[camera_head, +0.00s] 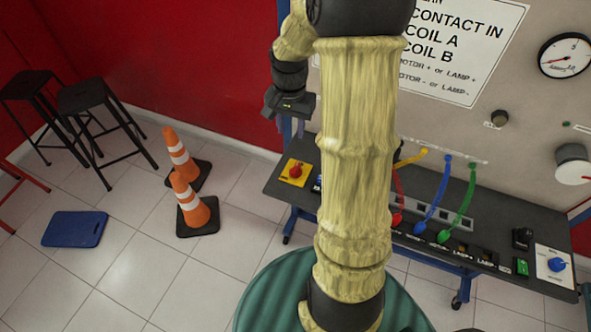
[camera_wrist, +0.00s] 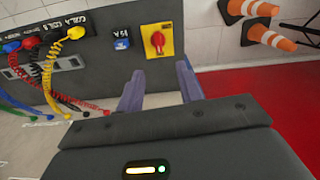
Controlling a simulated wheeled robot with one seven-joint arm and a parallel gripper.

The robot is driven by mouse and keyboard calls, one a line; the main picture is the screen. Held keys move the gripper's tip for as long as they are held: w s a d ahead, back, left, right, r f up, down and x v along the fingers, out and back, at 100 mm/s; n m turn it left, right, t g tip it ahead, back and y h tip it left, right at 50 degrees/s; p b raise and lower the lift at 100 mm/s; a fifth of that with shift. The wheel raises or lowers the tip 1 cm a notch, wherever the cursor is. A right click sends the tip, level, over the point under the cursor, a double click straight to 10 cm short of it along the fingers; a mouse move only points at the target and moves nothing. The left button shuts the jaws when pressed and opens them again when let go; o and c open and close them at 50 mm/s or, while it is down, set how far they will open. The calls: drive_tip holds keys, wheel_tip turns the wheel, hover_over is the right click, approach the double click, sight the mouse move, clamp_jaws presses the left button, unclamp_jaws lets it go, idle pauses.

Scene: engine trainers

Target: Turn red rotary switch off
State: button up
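The red rotary switch (camera_head: 296,172) sits on a yellow plate at the left end of the dark panel in the head view. In the wrist view the red rotary switch (camera_wrist: 157,40) shows near the top middle, on its yellow plate, just beyond the fingers. My gripper (camera_wrist: 158,85) is open and empty, its two fingers spread below the switch in that picture and apart from it. In the head view my gripper (camera_head: 290,128) is above the switch at the panel's left end, and its fingers are partly hidden.
A blue switch marked 15 A (camera_wrist: 121,38) is beside the red one. Coiled red, blue and green cables (camera_head: 433,205) run along the panel. A blue knob (camera_head: 557,264) is at the far right end. Orange cones (camera_head: 193,205) and black stools (camera_head: 95,95) stand on the floor to the left.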

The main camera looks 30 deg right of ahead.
sight(296, 168)
drive_tip(key=shift+w+d+f+m, duration=0.2)
drive_tip(key=shift+d+m, duration=0.1)
drive_tip(key=shift+d, duration=0.15)
drive_tip(key=shift+w+d+f+m, duration=0.1)
drive_tip(key=shift+w+d+m, duration=0.05)
drive_tip(key=shift+d+m, duration=0.2)
drive_tip(key=shift+f, duration=0.1)
wheel_tip(296, 168, down, 17)
drive_tip(key=shift+f+p, duration=0.1)
drive_tip(key=shift+p, duration=1.05)
clamp_jaws()
